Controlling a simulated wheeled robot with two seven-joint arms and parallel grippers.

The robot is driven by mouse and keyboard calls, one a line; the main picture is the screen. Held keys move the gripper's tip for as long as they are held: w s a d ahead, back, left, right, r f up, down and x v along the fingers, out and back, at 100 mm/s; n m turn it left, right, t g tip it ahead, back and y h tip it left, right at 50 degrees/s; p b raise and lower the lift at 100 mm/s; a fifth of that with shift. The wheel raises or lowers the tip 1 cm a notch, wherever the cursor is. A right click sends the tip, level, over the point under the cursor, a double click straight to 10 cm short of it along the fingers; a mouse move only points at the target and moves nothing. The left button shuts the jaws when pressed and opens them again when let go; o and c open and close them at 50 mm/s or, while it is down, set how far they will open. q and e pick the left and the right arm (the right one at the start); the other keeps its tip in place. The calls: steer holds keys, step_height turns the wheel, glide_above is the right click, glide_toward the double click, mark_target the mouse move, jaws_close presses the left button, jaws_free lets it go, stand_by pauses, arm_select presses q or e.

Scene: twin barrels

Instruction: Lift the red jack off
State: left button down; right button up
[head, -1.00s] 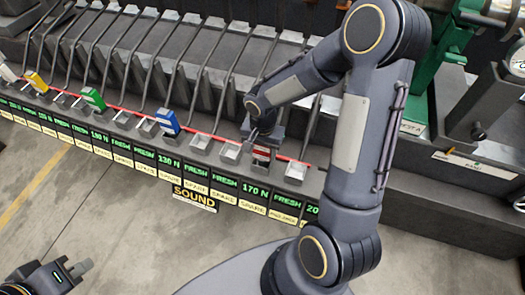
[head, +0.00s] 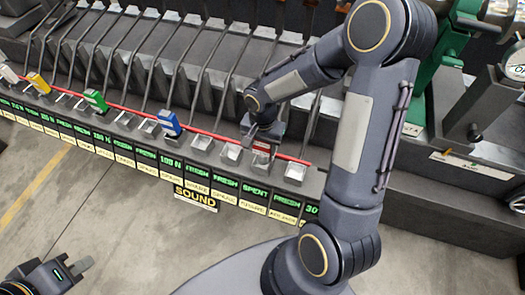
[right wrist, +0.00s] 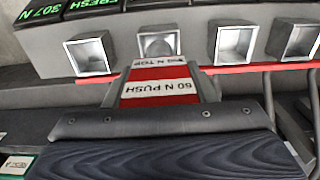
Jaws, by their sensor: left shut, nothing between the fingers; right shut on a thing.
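The red jack (head: 262,148) is at the tip of my right arm in the head view, over the sockets at the right part of the row. My right gripper (head: 263,134) is shut on it. In the right wrist view the red and white jack (right wrist: 158,88) shows the words "60 N PUSH". A metal socket (right wrist: 155,46) behind it looks empty, and the jack appears clear of it; the exact height is hard to tell. My left gripper (head: 76,268) is shut and empty at the lower left, over the floor.
Blue (head: 169,123), green (head: 95,100) and yellow (head: 36,82) jacks stand along the red rail. Grey levers rise behind the sockets. A "SOUND" sign (head: 195,196) hangs below the displays. Green machinery (head: 440,85) stands at the right. The floor at the lower left is clear.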

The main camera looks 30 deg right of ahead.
steer(key=shift+r+p, duration=2.75)
steer(key=shift+r, duration=1.65)
